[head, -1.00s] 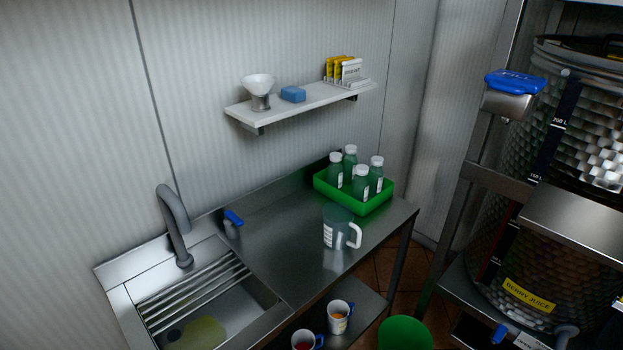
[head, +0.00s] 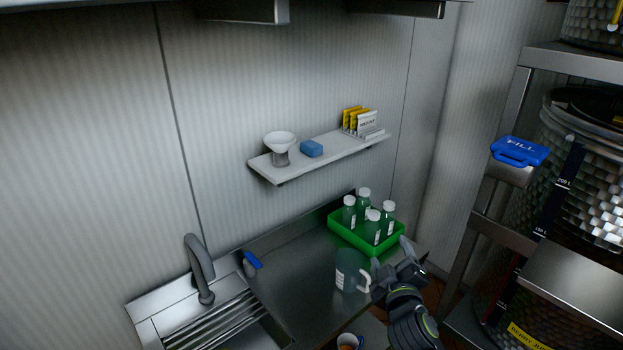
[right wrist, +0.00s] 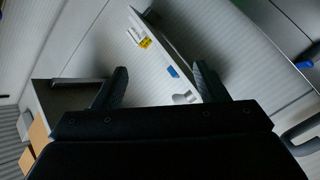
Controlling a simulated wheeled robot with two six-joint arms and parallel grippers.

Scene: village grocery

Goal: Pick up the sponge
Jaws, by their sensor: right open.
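The sponge (head: 312,149) is a small blue block on the white wall shelf (head: 340,155), between a white funnel-topped cup (head: 280,147) and a rack of yellow and white packets (head: 362,123). My right gripper (head: 391,263) is low at the right, over the counter's right end, well below and apart from the sponge. In the right wrist view its two fingers (right wrist: 163,86) are spread and empty. The sponge shows there as a small blue patch (right wrist: 172,71) between the fingers, some way off. My left gripper is in no view.
On the steel counter (head: 295,285) stand a green tray (head: 340,237) of bottles, a clear jug (head: 349,272) beside my right gripper, and a blue-topped item (head: 251,262) by the sink tap (head: 200,268). A rack with metal tanks (head: 590,190) stands at right.

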